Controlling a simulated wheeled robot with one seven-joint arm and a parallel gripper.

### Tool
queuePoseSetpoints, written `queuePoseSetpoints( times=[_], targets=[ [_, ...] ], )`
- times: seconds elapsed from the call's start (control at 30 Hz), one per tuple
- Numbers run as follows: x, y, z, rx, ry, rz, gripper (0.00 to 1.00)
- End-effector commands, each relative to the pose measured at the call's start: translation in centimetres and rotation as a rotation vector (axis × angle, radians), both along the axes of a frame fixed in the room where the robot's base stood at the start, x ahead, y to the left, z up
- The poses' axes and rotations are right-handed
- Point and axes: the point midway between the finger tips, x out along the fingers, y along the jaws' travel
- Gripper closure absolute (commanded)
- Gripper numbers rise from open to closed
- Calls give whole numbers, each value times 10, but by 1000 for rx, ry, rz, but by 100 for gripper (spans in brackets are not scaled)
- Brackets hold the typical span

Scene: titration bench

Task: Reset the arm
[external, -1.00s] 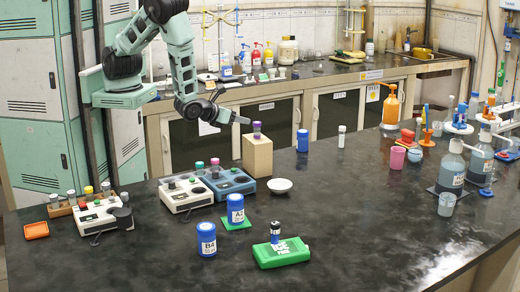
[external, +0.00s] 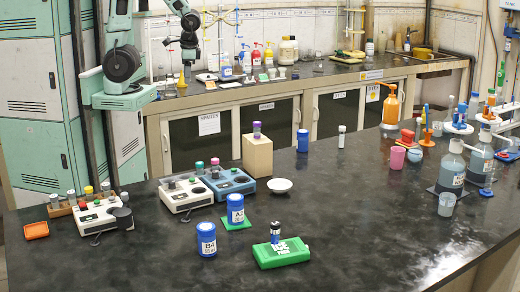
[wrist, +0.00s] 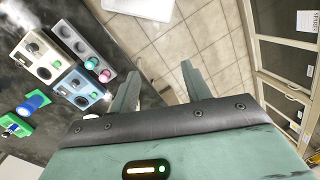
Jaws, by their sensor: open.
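The black bench (external: 340,220) holds blue and white devices (external: 230,183), a wooden block (external: 257,157) with a purple-capped vial, blue jars (external: 206,240) and a green box (external: 281,252). The back counter (external: 300,82) carries bottles. Tiled floor (wrist: 200,45) lies below my gripper.

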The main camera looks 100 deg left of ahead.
Motion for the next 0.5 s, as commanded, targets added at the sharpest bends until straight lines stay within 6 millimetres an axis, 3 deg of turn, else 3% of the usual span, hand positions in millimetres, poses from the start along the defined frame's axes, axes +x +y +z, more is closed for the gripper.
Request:
queuePoseSetpoints(
  times=[0.17, 0.5],
  targets=[
    [-2, 3, 14, -36, -156, 207, 52],
    [-1, 3, 15, -41, -170, 225, 52]
  ],
)
